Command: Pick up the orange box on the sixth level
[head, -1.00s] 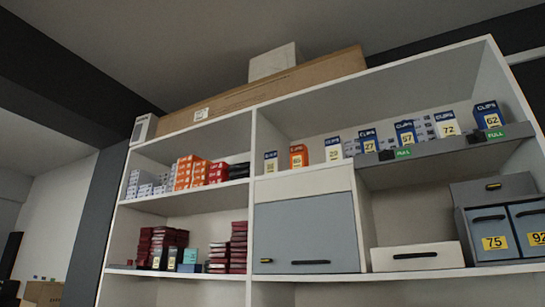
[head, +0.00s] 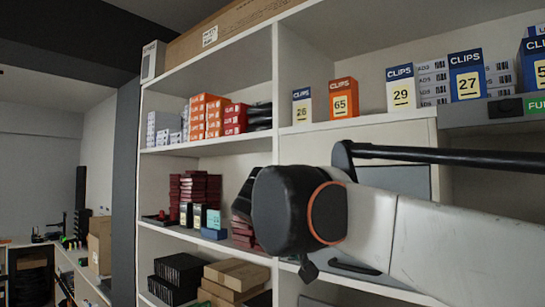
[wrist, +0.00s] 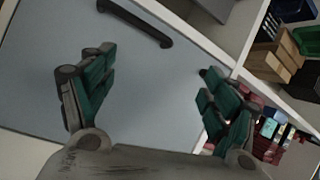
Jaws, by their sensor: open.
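The orange box marked CLIPS 65 (head: 343,98) stands upright on the upper shelf in the head view, between the white-and-blue boxes marked 26 (head: 302,106) and 29 (head: 400,89). The orange 65 box is not in the wrist view. In the head view my arm covers the lower right, below the 65 box, and my gripper's fingers cannot be seen there.
The white shelf unit (head: 275,80) has a vertical divider left of the 26 box. Box 27 (head: 467,76) stands further right on a grey ledge. The door's black handle (wrist: 137,20) juts out near my gripper. Free room lies above the clips boxes.

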